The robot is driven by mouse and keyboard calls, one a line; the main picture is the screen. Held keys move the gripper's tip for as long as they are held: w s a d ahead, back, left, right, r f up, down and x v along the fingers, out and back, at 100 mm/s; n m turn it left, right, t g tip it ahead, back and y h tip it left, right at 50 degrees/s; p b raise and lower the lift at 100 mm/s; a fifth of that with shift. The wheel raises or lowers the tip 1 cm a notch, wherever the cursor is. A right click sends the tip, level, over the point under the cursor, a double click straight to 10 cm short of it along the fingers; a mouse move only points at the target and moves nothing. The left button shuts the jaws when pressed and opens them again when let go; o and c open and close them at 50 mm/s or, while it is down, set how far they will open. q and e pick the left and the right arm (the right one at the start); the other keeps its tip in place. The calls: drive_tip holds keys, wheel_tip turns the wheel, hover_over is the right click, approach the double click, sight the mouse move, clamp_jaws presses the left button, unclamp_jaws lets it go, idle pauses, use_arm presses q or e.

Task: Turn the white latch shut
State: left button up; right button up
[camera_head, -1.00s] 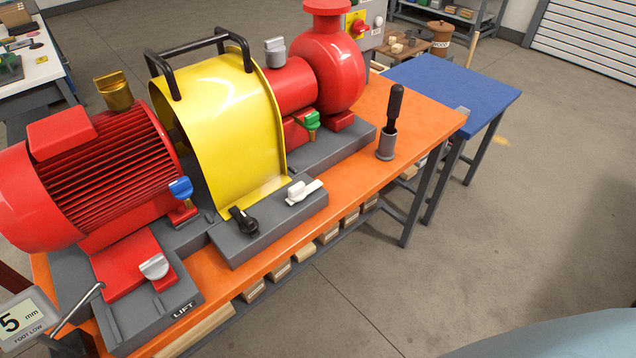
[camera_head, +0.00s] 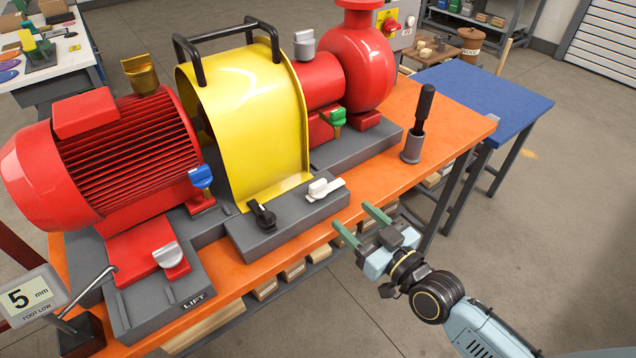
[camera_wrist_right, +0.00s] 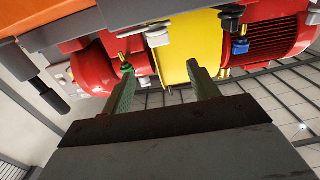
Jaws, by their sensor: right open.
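The white latch (camera_head: 320,188) sits on the grey block in front of the yellow guard, its flat arm reaching to the right. A black latch (camera_head: 263,214) sits beside it on the left. My right gripper (camera_head: 361,223) is open and empty, to the right of and nearer than the white latch, apart from it, beyond the table's front edge. In the right wrist view its two green fingers (camera_wrist_right: 165,85) are spread. A pale knob that looks like the white latch (camera_wrist_right: 157,38) shows above the gap between them. My left gripper is not in view.
The yellow guard (camera_head: 255,110) and red motor (camera_head: 120,150) stand behind the latches. A black-handled tool stands in a grey holder (camera_head: 412,149) on the orange table (camera_head: 456,130), right of the latch. A blue table (camera_head: 485,100) adjoins at the right.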

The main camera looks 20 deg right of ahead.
sight(321, 184)
drive_tip(key=b+x, duration=0.1)
drive_tip(key=x, duration=1.2)
drive_tip(key=shift+w, duration=0.1)
clamp_jaws()
drive_tip(key=shift+d, duration=0.1)
